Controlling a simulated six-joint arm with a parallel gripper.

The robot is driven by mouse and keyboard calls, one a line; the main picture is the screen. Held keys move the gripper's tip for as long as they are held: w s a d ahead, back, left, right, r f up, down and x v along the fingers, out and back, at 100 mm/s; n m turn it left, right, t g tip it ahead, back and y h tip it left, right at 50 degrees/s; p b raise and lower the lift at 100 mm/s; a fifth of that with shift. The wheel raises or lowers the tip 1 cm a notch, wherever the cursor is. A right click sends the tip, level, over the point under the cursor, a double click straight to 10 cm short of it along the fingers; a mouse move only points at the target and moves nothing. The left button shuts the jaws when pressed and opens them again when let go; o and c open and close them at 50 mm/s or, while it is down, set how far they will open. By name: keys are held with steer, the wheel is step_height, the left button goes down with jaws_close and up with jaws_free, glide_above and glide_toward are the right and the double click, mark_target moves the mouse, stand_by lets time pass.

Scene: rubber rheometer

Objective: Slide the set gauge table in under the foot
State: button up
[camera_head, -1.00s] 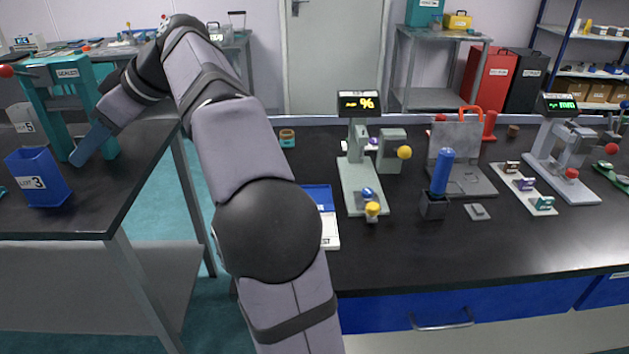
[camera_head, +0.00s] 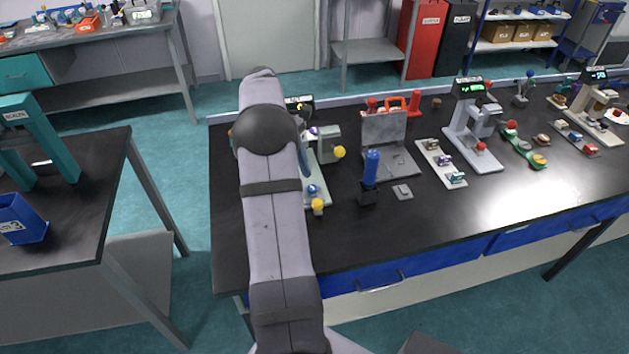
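Several stand gauges with digital displays are on the black bench; I cannot tell which one is the set gauge. The nearest gauge (camera_head: 317,188) has a pale base, a grey side block (camera_head: 327,144) with a yellow knob, and blue and yellow knobs at its front. My arm covers its left side, and its foot and table cannot be made out. My gripper is mostly hidden behind my arm; only a bluish-grey edge (camera_head: 304,161) shows beside the nearest gauge.
Behind is a grey stand (camera_head: 388,128). A sample strip (camera_head: 441,165) lies farther right. The bench front is clear.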

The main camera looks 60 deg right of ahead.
mark_target(318, 202)
steer(key=shift+g, duration=0.3)
steer(key=shift+s+d+f+p, duration=0.15)
steer(key=shift+s+f+p, duration=0.25)
steer(key=shift+s+f, duration=0.6)
steer(key=shift+s+d+f+p, duration=0.15)
steer(key=shift+s+f+p, duration=0.35)
steer(key=shift+f, duration=0.8)
steer(key=shift+s+d+f+p, duration=0.15)
steer(key=shift+s+f+p, duration=0.1)
steer(key=shift+s+f, duration=0.8)
steer(key=shift+w+f, duration=0.1)
